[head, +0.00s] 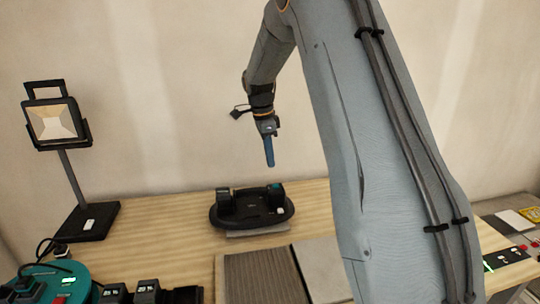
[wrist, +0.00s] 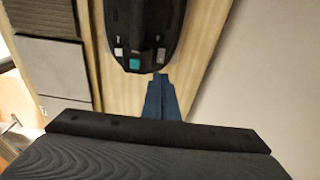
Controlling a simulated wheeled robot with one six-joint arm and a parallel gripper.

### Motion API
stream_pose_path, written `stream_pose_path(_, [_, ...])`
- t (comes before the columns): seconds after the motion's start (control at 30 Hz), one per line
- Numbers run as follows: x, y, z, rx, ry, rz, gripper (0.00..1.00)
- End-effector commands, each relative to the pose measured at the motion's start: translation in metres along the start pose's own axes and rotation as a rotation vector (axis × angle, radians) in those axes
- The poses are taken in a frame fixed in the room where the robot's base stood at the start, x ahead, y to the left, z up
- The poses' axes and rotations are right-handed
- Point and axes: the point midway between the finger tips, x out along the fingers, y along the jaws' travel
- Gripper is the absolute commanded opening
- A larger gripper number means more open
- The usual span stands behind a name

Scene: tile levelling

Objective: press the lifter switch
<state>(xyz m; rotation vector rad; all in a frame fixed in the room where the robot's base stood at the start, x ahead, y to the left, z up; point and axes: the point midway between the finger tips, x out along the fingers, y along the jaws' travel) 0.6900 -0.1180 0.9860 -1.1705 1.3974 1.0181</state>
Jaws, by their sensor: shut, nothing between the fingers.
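The lifter (head: 228,214) is a black oval device with two upright posts, standing on a pale tile on the wooden table in the head view. It has small teal and white patches at its right end. I cannot tell which patch is the switch. My gripper (head: 269,163) points down above the lifter, apart from it, with blue fingers shut and empty. In the wrist view the fingertips (wrist: 160,78) appear just below the lifter's end.
A work lamp (head: 54,122) stands at the left on a black base. A teal round device (head: 72,276) and black blocks (head: 146,292) sit at the front left. Tiles (head: 262,278) lie at the front middle. The wall is behind the table.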

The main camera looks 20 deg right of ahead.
Motion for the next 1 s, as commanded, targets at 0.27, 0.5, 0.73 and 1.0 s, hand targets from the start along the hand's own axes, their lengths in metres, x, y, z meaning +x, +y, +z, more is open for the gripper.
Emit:
stream_pose_path(0.27, [0.056, 0.002, 0.000, -0.001, 0.000, 0.004, 0.00])
stream_pose_path(0.5, [0.089, 0.001, 0.000, -0.001, 0.000, 0.001, 0.00])
stream_pose_path(0.73, [0.102, 0.000, 0.000, -0.001, 0.000, 0.000, 0.00])
stream_pose_path(1.0, [0.103, 0.000, 0.000, -0.001, 0.000, -0.001, 0.00])
